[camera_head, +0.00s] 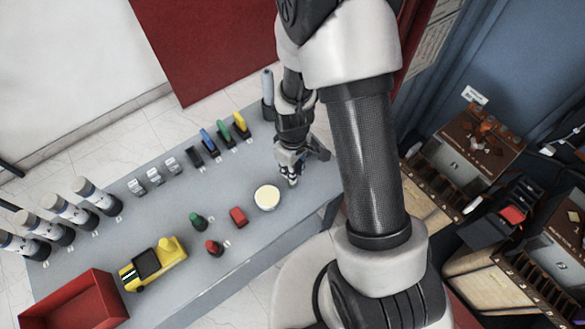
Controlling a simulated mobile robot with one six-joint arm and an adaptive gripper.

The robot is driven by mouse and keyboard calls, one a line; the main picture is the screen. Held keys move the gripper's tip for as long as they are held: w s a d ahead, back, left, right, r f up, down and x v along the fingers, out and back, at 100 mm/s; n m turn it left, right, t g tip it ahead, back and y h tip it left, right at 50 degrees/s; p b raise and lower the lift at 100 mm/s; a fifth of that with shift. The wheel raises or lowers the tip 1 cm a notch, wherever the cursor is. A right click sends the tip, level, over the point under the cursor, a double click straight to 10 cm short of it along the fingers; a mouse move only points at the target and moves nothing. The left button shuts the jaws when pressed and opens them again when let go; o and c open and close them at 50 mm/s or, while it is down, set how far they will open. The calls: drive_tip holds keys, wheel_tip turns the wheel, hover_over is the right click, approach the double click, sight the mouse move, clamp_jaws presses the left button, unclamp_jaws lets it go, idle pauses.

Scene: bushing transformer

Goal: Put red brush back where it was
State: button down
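A small red piece (238,216), which looks like the red brush, lies on the grey table (185,283), left of a round pale-topped dish (267,197). Black holders stand in a row at the back, with a blue brush (208,139), a green brush (224,131) and a yellow brush (240,123). The holder (195,156) at the left end of that row shows no coloured brush. My gripper (291,181) points down over the right part of the table, behind and right of the dish, apart from the red piece. Its fingertips are too small to tell their opening.
A green-topped piece (197,221) and a red-topped piece (213,247) stand in front. A yellow toy-like vehicle (153,263) and a red bin (75,303) are front left. Several dark cylinders with white tops (95,195) line the left.

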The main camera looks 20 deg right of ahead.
drive_tip(key=shift+f, duration=0.2)
drive_tip(key=c, duration=1.6)
unclamp_jaws()
drive_tip(key=shift+r, duration=0.1)
wheel_tip(320, 180, up, 12)
drive_tip(key=p, duration=0.3)
drive_tip(key=shift+p, duration=0.4)
drive_tip(key=s+r+m+t, duration=0.1)
drive_tip(key=s+r+m, duration=0.1)
drive_tip(key=s+r, duration=0.3)
drive_tip(key=s+r+m+t, duration=0.2)
drive_tip(key=s+r, duration=0.3)
drive_tip(key=r, duration=0.5)
drive_tip(key=s+r+m+t, duration=0.1)
drive_tip(key=s+r+m, duration=0.1)
drive_tip(key=s+r, duration=0.3)
wheel_tip(320, 180, up, 4)
drive_tip(key=shift+f+m+t, duration=0.2)
drive_tip(key=shift+m+t, duration=0.1)
